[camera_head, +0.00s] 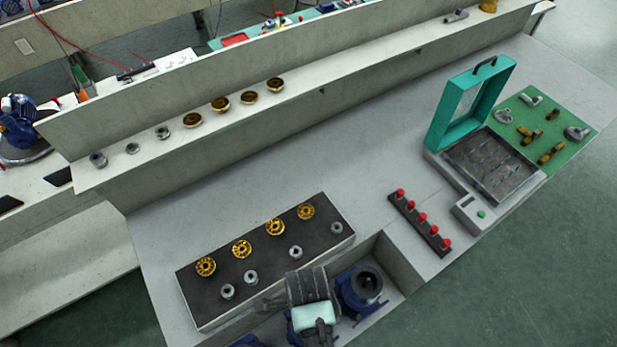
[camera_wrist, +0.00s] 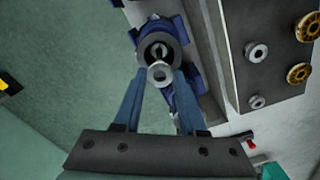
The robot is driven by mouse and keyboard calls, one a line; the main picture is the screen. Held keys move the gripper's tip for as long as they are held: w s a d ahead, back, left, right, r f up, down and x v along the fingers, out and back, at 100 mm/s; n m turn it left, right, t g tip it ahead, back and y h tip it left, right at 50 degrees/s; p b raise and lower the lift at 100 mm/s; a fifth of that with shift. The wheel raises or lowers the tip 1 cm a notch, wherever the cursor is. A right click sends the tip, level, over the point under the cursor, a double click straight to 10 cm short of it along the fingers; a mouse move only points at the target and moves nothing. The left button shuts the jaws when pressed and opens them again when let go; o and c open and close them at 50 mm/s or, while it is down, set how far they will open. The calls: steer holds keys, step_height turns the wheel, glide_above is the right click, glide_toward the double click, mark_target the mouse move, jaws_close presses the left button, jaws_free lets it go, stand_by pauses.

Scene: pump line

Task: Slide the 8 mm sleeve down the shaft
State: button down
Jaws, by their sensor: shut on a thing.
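In the wrist view, my gripper (camera_wrist: 160,78) is shut on a small grey metal sleeve (camera_wrist: 160,73), held between its two blue fingertips. Just beyond the sleeve is a blue pump body (camera_wrist: 178,34) with a round dark opening. In the head view, my arm covers the gripper, the held sleeve and part of the blue pumps at the front edge.
A dark-topped tray (camera_head: 262,300) holds several brass wheels (camera_head: 242,249) and grey sleeves (camera_head: 295,252). Another blue pump (camera_head: 365,285) stands right of my arm, beside a low wall. A red-knobbed strip (camera_head: 421,222) and an open green-framed case (camera_head: 470,105) lie farther right. The bench's middle is clear.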

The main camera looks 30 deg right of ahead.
steer(key=shift+f+b, duration=0.3)
steer(key=shift+f, duration=0.05)
step_height(320, 180, down, 3)
steer(key=b, duration=0.3)
steer(key=shift+b, duration=0.3)
steer(key=shift+s, duration=0.1)
steer(key=shift+p, duration=0.3)
steer(key=shift+f, duration=0.2)
stand_by(0.4)
steer(key=shift+f, duration=0.25)
steer(key=shift+f+b, duration=0.45)
steer(key=shift+f, duration=0.15)
stand_by(0.7)
steer(key=shift+c, duration=2)
jaws_free()
